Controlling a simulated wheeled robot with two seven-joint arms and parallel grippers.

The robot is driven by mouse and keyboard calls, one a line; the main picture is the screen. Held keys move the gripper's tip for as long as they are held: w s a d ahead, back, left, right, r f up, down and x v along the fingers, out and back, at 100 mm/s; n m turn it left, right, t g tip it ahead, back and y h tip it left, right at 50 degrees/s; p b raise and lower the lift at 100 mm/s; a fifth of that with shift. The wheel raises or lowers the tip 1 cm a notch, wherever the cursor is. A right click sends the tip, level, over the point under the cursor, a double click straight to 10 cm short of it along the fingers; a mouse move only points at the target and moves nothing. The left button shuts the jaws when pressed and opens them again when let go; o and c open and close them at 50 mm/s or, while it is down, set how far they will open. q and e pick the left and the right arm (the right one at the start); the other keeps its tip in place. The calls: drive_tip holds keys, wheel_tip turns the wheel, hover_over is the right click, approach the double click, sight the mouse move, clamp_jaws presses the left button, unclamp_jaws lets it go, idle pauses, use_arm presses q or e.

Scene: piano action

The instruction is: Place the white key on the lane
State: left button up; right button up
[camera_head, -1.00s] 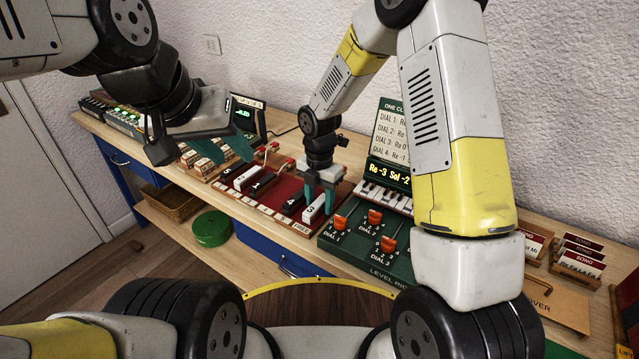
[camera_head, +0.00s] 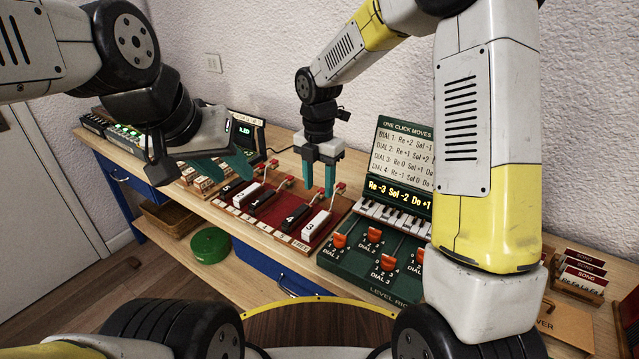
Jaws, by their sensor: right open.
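The white key (camera_head: 318,225) marked 3 lies on the rightmost lane of the red board (camera_head: 272,222), beside a black key (camera_head: 296,215) marked 4. My right gripper (camera_head: 318,190) is open and empty above and behind this white key, with its teal fingers pointing down and apart. Another white key (camera_head: 248,195) and another black key (camera_head: 267,201) lie on lanes further left.
The green panel (camera_head: 350,262) with orange dials and a small keyboard stands right of the red board. Song cards (camera_head: 583,270) stand at the far right. Lettered blocks (camera_head: 203,184) and a lit display (camera_head: 244,129) are at the left. Small levers (camera_head: 338,190) line the board's back edge.

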drive_tip(key=s+d+r+m+t, duration=0.2)
drive_tip(key=s+d+r+m, duration=0.55)
drive_tip(key=r+m, duration=0.45)
drive_tip(key=s+d+r+m+t+y, duration=0.1)
drive_tip(key=s+d+r+m+t, duration=0.1)
drive_tip(key=s+m, duration=0.4)
drive_tip(key=s+d+r+m+t+y, duration=0.1)
drive_tip(key=s+d+r+m+t, duration=0.1)
drive_tip(key=s+m, duration=0.4)
drive_tip(key=d+r+m, duration=0.1)
drive_tip(key=d+m, duration=0.1)
drive_tip(key=m, duration=0.2)
drive_tip(key=shift+s+d+m, duration=0.3)
drive_tip(key=shift+s+d, duration=0.05)
